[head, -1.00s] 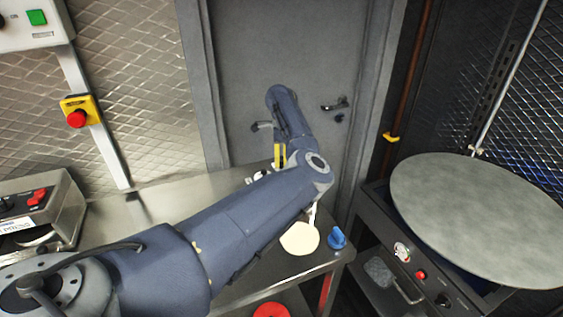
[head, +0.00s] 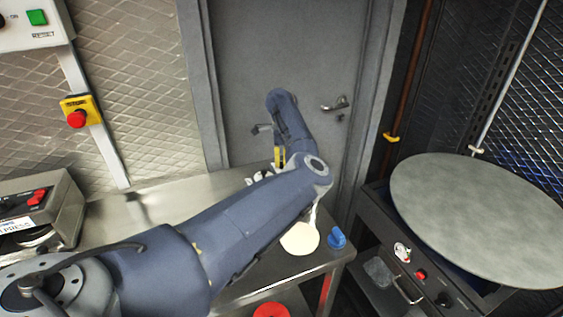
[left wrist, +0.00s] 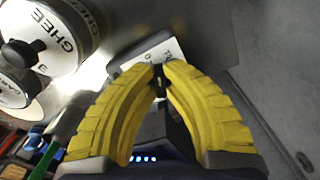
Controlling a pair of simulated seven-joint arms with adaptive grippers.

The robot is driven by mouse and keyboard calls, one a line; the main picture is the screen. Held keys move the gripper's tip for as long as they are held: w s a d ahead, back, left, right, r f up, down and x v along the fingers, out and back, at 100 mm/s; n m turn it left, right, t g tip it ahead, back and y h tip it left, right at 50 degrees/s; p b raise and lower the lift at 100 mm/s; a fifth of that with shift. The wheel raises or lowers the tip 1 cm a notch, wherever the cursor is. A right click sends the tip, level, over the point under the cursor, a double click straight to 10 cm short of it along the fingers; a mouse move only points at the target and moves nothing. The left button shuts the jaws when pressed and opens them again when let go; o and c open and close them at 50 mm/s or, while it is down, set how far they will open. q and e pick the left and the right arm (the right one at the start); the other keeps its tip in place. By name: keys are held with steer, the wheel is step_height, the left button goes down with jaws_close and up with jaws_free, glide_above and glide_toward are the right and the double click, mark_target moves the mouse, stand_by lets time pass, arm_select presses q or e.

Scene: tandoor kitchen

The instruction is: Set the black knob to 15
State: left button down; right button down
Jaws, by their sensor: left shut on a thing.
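My left gripper (left wrist: 160,85) is shut on a small black knob (left wrist: 159,74) in the left wrist view. The yellow fingers close around the knob and hide most of it. A white dial plate (left wrist: 146,57) with small dark marks lies behind the knob; its marks are too small and too covered to read a setting. In the head view the left gripper (head: 278,158) shows as a bit of yellow over the back of the steel counter, by the door. The knob cannot be made out there. My right gripper is in no view.
A white GHEE tin (left wrist: 62,38) stands left of the gripper in the left wrist view. A blue object (head: 337,238) and a cream round (head: 300,239) lie on the counter's right end. The tandoor with its grey round lid (head: 480,215) stands at the right.

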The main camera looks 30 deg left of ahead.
arm_select(q)
steer(key=shift+w+m, duration=0.1)
steer(key=shift+m, duration=2.2)
steer(key=c, duration=1.5)
jaws_free()
steer(key=shift+o, duration=0.2)
step_height(320, 180, up, 12)
